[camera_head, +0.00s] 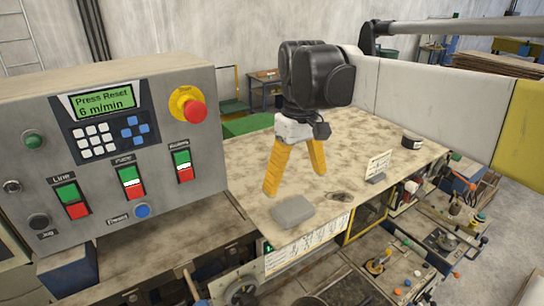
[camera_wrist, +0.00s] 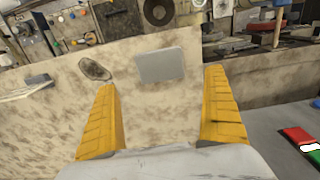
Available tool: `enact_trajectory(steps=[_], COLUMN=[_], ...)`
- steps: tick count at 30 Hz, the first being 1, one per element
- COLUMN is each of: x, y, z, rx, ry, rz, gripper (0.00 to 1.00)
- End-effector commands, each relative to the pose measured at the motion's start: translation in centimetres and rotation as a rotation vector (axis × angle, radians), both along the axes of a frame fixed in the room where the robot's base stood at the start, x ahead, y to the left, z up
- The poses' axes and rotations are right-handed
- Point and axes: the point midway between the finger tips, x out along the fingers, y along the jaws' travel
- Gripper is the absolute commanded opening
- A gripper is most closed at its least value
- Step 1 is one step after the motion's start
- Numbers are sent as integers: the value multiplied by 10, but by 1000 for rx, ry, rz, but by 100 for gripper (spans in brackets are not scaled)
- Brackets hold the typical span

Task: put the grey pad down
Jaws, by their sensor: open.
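The grey pad (camera_head: 293,212) lies flat on the worn tabletop (camera_head: 375,150), close to its front edge. In the wrist view the pad (camera_wrist: 161,64) lies on the table, beyond and between my two yellow fingers. My gripper (camera_head: 296,187) is open and empty, with its orange-yellow fingers spread apart. It is over the tabletop, behind the pad in the head view. The fingers do not touch the pad in the wrist view (camera_wrist: 162,105).
A grey control panel (camera_head: 110,150) with a red stop button (camera_head: 195,111) stands at the left. A small sign (camera_head: 378,166), a dark round object (camera_head: 412,140) and a dark oval item (camera_head: 339,196) are on the table. Machinery lies below the front edge.

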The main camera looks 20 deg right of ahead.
Motion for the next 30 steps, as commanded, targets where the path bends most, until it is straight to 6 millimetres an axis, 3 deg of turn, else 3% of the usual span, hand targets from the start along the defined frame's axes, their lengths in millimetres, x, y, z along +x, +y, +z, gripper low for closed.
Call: enact_trajectory(steps=[6,10,14,21,25,30], x=[-1,-14,-45,-103,-120,-127], y=[0,0,0,0,0,0], z=[27,25,2,-63,-88,-99], rx=[0,1,9,58,85,99], ry=[-2,-51,-184,-471,-570,-616], rz=[-1,-25,-92,-236,-282,-304], gripper=[100,100,100,100,100,100])
